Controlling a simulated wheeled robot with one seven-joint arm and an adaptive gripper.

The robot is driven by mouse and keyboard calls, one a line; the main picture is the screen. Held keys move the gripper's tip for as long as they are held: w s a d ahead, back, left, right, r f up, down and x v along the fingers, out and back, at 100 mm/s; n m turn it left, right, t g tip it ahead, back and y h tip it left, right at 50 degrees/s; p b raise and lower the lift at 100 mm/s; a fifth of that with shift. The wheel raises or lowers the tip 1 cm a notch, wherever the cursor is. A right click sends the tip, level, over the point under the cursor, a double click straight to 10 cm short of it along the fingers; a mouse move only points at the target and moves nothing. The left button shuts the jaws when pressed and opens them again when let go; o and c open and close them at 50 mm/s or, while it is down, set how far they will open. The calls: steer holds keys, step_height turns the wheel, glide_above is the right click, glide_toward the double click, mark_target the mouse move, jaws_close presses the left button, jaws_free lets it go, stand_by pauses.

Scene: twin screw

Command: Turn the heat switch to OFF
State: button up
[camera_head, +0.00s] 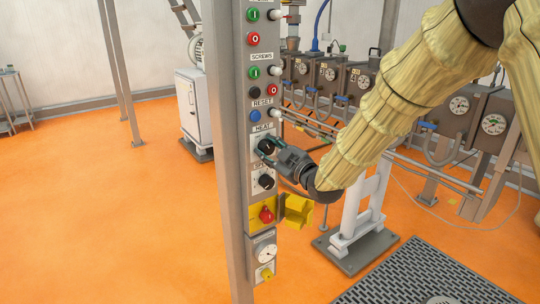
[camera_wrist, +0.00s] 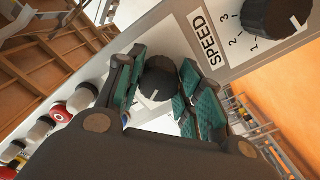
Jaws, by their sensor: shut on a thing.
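The heat switch is a black round knob (camera_head: 266,145) under the HEAT label on the grey control column. In the wrist view the heat knob (camera_wrist: 157,80) sits between the teal finger pads, with a short white mark on its face. My gripper (camera_head: 270,152) reaches in from the right and is shut on this knob. In the wrist view my gripper (camera_wrist: 163,86) has one finger on each side of it. The OFF marking and the scale around the knob are hidden by the fingers.
A speed knob (camera_wrist: 275,15) with a numbered scale is close by; the matching black knob (camera_head: 265,181) is just below the heat switch. Push buttons (camera_head: 254,116) line the column above. A red switch on a yellow plate (camera_head: 267,214) is lower down. Orange floor (camera_head: 120,220) is open at left.

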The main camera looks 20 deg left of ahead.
stand_by(0.4)
steer(key=o, duration=1)
steer(key=v, duration=1.2)
